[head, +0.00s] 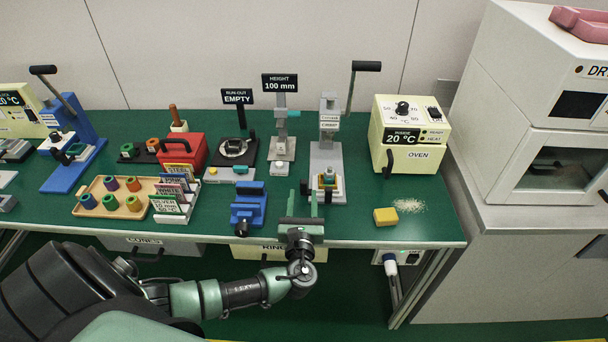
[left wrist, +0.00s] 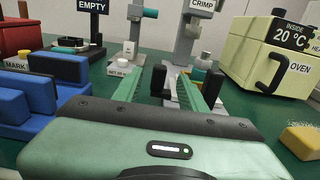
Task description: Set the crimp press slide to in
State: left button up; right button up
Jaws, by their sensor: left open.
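The crimp press (head: 329,155) is a grey upright press with a black-handled lever, standing on the green bench. It also shows in the left wrist view (left wrist: 201,30). Its slide (head: 328,183) is low at the front and carries a small yellow and teal piece. A black knob (left wrist: 158,80) shows at the press's lower front, between my fingertips in the picture; I cannot tell whether they touch it. My left gripper (head: 300,203) is open and empty, at the bench's front edge before the press. My right gripper is not in view.
A blue marking vise (head: 249,205) is close on the left of my gripper. A yellow sponge (head: 385,216) and pale crumbs (head: 409,205) lie to the right. The cream oven (head: 411,158) stands behind them. A height gauge (head: 283,146) is left of the press.

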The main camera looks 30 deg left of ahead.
aim_at(304, 185)
pick_arm(q)
jog(key=x, duration=0.3)
jog(key=shift+w+a+r, duration=0.25)
jog(key=shift+w+r, duration=0.05)
jog(key=shift+r, duration=0.05)
jog(key=shift+x, duration=1)
jog(key=shift+w+a+f, duration=0.1)
jog(key=shift+w+f, duration=0.1)
jog(key=shift+w, duration=0.05)
grip_shut()
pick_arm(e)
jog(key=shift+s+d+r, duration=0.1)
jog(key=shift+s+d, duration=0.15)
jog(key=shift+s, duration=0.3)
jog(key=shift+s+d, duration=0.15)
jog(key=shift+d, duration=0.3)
